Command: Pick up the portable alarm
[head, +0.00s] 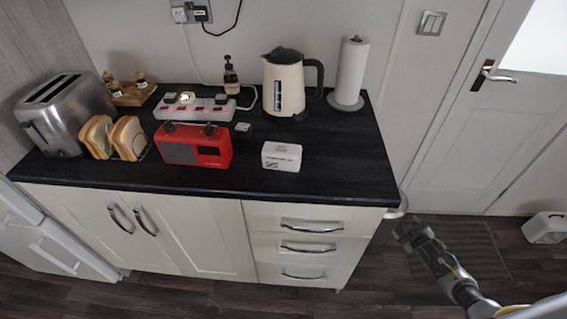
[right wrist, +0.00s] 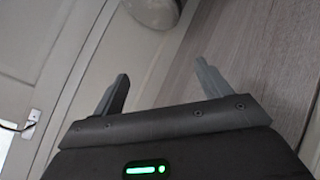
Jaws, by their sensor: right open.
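A small white box-shaped device with dark print (head: 282,156), which looks like the portable alarm, sits on the dark worktop (head: 340,170) near its front edge. It is to the right of the red radio (head: 196,146). My right gripper (head: 408,232) is off the right end of the cabinet, lower than the worktop and well apart from the alarm. In the right wrist view its two fingers (right wrist: 164,88) are spread with nothing between them. The alarm does not show in that view. My left gripper is not in view.
A white power strip (head: 195,108) lies behind the radio. A cream kettle (head: 284,84) and paper towel roll (head: 351,72) stand behind the alarm. A toaster (head: 66,110) and toast rack (head: 114,138) are at left. The worktop right of the alarm is clear.

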